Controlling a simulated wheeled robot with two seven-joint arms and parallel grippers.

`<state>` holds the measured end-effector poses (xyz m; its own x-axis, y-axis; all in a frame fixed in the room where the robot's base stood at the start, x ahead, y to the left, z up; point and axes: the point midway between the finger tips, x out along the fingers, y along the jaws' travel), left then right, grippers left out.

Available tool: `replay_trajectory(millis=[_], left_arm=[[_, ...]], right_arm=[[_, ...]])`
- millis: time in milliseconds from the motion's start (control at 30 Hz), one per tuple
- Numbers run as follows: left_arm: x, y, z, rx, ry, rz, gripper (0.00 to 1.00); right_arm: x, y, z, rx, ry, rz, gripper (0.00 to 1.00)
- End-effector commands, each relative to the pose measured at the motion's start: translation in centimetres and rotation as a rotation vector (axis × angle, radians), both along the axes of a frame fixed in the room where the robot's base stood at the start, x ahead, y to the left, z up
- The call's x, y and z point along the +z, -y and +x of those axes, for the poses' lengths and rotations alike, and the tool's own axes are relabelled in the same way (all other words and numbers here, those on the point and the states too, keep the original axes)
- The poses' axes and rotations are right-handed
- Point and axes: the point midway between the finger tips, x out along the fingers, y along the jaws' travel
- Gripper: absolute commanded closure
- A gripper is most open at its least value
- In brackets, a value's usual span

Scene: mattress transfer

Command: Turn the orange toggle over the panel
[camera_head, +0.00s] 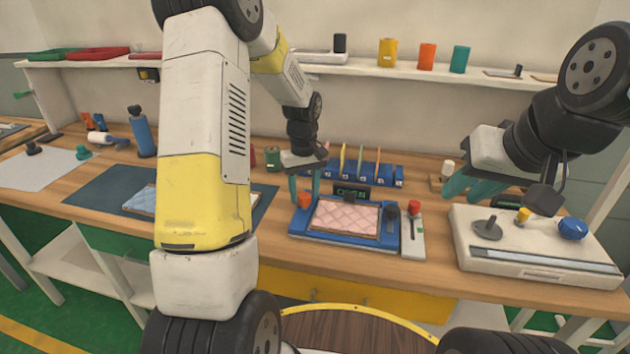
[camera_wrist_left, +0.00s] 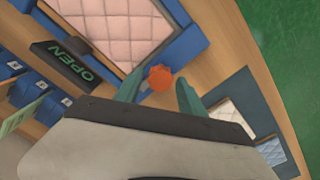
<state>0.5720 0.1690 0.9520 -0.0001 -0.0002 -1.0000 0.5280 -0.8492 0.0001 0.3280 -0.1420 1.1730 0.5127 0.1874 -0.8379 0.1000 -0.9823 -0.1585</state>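The orange toggle (camera_head: 304,200) stands at the back left corner of the blue panel frame (camera_head: 335,238), which holds a pink quilted pad (camera_head: 345,216). My left gripper (camera_head: 305,187) is over the toggle with its teal fingers pointing down. In the left wrist view the toggle (camera_wrist_left: 160,78) shows between the two spread fingertips (camera_wrist_left: 157,88), nearer one finger, with a gap to the other. Whether a finger touches it I cannot tell. My right gripper (camera_head: 472,190) hangs above the white station at the right, its fingers apart and empty.
A small dark sign (camera_head: 351,194) stands behind the pad, and a blue rack (camera_head: 370,174) is behind it. A grey box with a red knob (camera_head: 414,208) is right of the panel. The white station (camera_head: 535,262) carries a blue knob (camera_head: 573,228). A dark mat lies at the left.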

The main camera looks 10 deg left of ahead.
Motion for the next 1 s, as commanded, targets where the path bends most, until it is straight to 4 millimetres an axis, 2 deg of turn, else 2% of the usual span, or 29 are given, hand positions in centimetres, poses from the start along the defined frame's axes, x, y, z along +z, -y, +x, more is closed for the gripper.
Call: replay_trajectory(millis=[33,200,633,1000], left_arm=[[0.02,0.0,0.0,0.0,0.0,0.0,0.66],[0.04,0.0,0.0,0.0,0.0,0.0,0.99],[0.07,0.01,0.02,-0.067,0.0,0.0,1.0],[0.09,0.01,0.04,-0.355,0.001,0.0,1.0]], right_arm=[[0.0,0.0,0.0,0.0,0.0,0.0,0.71],[0.0,0.0,0.0,0.0,0.0,0.0,0.71],[0.0,0.0,0.0,0.0,0.0,0.0,0.71],[0.0,0.0,0.0,0.0,0.0,0.0,0.71]])
